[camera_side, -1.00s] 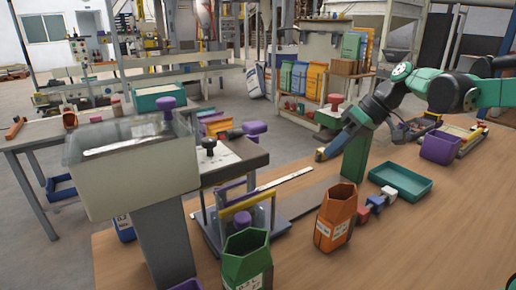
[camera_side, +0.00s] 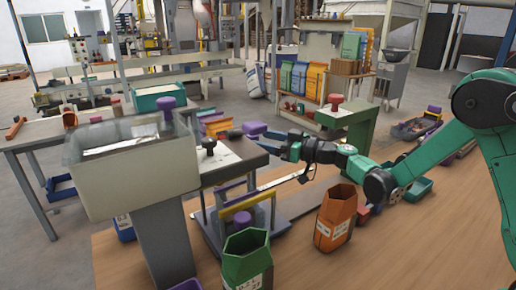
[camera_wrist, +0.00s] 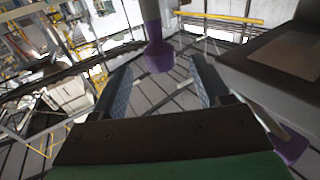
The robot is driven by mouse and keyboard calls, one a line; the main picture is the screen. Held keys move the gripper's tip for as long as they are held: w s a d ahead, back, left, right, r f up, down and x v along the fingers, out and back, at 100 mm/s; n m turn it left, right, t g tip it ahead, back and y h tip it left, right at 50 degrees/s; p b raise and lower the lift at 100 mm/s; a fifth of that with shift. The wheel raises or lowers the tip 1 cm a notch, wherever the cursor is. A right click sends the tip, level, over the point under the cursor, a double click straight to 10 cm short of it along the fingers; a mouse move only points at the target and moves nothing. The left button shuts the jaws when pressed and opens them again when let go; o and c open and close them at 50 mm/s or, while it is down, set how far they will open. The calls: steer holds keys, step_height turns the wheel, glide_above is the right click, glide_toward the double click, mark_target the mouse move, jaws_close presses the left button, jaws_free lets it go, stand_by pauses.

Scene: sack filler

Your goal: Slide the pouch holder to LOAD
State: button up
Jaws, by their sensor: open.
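My gripper (camera_side: 275,142) is level, pointing left, beside the dark-topped filler station. In the wrist view its two fingers (camera_wrist: 160,85) are spread, with a purple knob (camera_wrist: 158,57) ahead between them, touching neither as far as I can tell. In the side view a purple knob (camera_side: 255,128) on a dark handle is just beyond the fingertips. I cannot tell for sure that it is the same knob. Below the station is a metal frame with a yellow bar (camera_side: 246,204) and another purple knob (camera_side: 243,219); it may be the pouch holder. No LOAD mark is readable.
An orange pouch (camera_side: 335,217) and a green pouch (camera_side: 247,260) stand open on the wooden table (camera_side: 420,240). A clear-topped hopper (camera_side: 130,165) stands left of the frame. A green stand with a red knob (camera_side: 336,104) is behind my arm. The table's front right is clear.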

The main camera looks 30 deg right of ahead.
steer(key=shift+x, duration=1.85)
jaws_close()
